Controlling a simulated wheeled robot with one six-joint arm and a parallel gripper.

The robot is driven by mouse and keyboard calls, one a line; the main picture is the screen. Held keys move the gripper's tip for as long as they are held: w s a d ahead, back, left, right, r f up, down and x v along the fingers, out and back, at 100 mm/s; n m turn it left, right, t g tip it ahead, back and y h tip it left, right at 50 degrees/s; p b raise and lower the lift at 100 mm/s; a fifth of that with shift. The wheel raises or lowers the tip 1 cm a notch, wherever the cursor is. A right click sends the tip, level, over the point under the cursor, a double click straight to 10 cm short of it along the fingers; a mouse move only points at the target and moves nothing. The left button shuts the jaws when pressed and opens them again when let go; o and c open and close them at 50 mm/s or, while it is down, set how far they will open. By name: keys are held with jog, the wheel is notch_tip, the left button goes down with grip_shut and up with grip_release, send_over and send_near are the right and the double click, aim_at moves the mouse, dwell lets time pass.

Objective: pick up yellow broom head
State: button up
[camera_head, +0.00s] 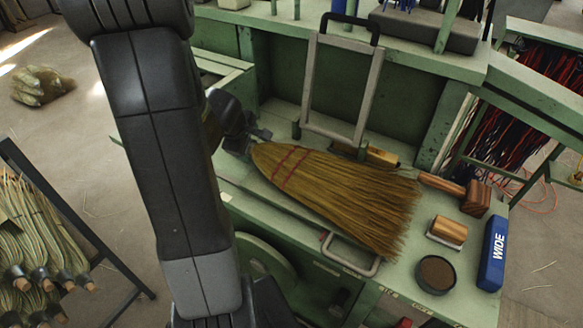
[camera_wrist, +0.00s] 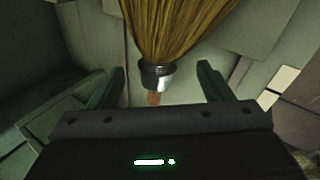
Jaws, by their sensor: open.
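The yellow broom head (camera_head: 335,190) lies on the green bench, its narrow neck at the left and its bristles fanned to the right, with dark red stitching across it. In the wrist view the broom head (camera_wrist: 180,25) shows bristles at the top, narrowing to a dark and silvery collar with a short wooden stub. My gripper (camera_head: 255,140) is at the neck end in the head view, partly hidden by my arm. In the wrist view my gripper (camera_wrist: 158,75) is open, with one finger on each side of the collar and stub and visible gaps between.
A metal frame (camera_head: 341,85) stands behind the broom head. A mallet (camera_head: 470,193), a wooden-backed brush (camera_head: 448,232), a round tin (camera_head: 436,273) and a blue WIDE box (camera_head: 493,252) lie to the right. A metal handle (camera_head: 350,262) is at the front edge.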

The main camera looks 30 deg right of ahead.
aim_at(253, 146)
jog(key=b+x, duration=0.1)
jog(key=x, duration=0.3)
jog(key=shift+w+d+f, duration=0.2)
jog(key=shift+w+d, duration=0.05)
jog(key=shift+w, duration=0.1)
jog(key=c, duration=1.3)
